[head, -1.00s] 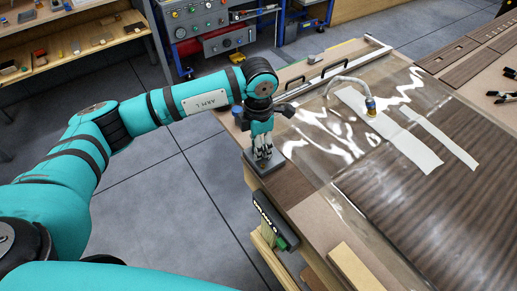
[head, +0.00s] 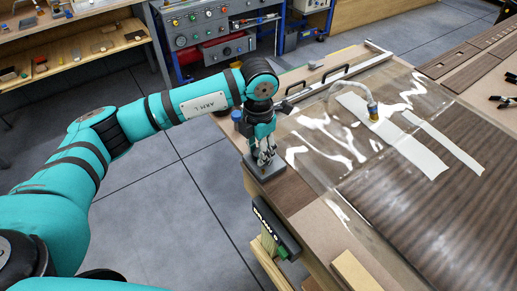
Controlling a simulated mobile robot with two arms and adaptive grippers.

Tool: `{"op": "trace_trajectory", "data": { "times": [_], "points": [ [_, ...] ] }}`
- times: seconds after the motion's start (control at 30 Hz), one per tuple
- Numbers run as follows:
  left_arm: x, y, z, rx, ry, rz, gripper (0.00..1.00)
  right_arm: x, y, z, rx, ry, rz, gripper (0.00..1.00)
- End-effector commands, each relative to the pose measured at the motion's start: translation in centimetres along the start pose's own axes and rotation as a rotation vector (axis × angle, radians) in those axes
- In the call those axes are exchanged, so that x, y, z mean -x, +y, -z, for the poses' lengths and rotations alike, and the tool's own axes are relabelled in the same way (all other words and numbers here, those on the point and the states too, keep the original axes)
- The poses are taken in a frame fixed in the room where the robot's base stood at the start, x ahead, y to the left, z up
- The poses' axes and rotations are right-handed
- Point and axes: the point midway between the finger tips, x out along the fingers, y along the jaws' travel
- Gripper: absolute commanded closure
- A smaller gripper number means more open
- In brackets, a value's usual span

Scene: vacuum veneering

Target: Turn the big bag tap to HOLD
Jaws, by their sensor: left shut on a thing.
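My left gripper (head: 266,157) points down at the left edge of the bench. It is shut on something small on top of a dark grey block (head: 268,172). This looks like the big bag tap, but the fingers cover it and I cannot read its setting. The clear big bag (head: 318,145) lies on the bench to the right of the gripper. My right gripper is not in view.
Dark wood veneer (head: 440,210) and white strips (head: 395,135) lie at the bag. A dark labelled box (head: 276,226) hangs on the bench's near left side. Black clamps (head: 505,103) lie far right. A control panel (head: 215,30) stands behind. Grey floor left of the bench is clear.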

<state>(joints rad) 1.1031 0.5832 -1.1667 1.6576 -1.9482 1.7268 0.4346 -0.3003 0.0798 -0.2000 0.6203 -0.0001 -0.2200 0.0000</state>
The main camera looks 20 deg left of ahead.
Motion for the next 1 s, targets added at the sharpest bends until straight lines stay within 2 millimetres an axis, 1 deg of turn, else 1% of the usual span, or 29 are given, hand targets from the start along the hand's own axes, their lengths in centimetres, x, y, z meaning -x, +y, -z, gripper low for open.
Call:
{"op": "trace_trajectory", "data": {
  "times": [0.1, 0.13, 0.2, 0.47, 0.57, 0.67, 0.9, 1.0],
  "points": [
    [0.2, 0.1, -0.1, 0.0, -0.004, -0.001, 0.99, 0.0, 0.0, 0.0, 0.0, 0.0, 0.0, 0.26],
    [0.2, 0.1, -0.1, 0.0, -0.004, -0.001, 0.65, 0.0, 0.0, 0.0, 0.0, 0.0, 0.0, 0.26],
    [0.2, 0.1, -0.1, 0.0, -0.004, -0.001, 0.57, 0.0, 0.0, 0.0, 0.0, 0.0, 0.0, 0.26],
    [0.1, 0.0, -0.1, -0.001, -0.002, 0.0, 0.57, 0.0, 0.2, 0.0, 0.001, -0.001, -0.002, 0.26],
    [0.7, 0.1, -0.1, -0.001, -0.003, -0.001, 0.57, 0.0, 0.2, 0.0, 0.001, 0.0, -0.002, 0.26],
    [2.0, 0.1, -0.1, 0.0, -0.004, -0.001, 0.57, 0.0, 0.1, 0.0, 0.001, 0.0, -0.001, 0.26],
    [7.2, 0.1, -0.1, -0.001, -0.006, -0.003, 0.57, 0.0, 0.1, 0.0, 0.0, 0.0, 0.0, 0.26],
    [9.2, 0.0, -0.1, 0.0, -0.006, -0.002, 0.57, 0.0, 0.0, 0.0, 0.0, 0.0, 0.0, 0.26]
  ]
}}
